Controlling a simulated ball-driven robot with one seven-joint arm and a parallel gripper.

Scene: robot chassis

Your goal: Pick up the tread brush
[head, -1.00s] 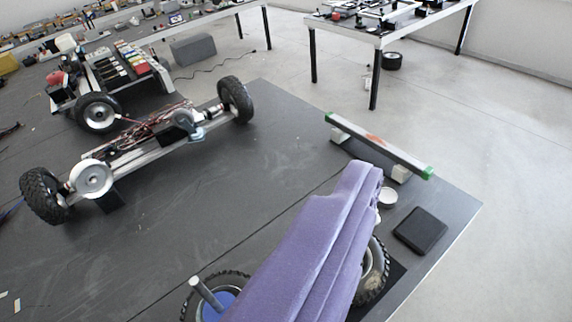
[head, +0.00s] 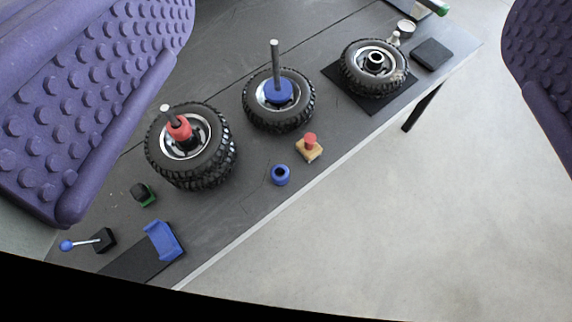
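My gripper (head: 315,195) shows as two purple studded pads at the left and right of the head view, wide apart with nothing between them. A small wooden block with a red knob (head: 309,147) lies on the dark table near its front edge and looks like the tread brush. A small green piece with a black top (head: 143,194) lies further left and could also be a brush; I cannot tell for certain. Both lie beyond the pads, apart from them. The left pad hides part of the table's left side.
Stacked tyres with a red hub (head: 180,129), a tyre with a blue hub (head: 279,92) and a tyre on a black mat (head: 331,73) stand behind. A blue ring (head: 280,175) is near the block. A blue bracket (head: 164,241) and blue-knobbed lever (head: 103,240) sit at lower left.

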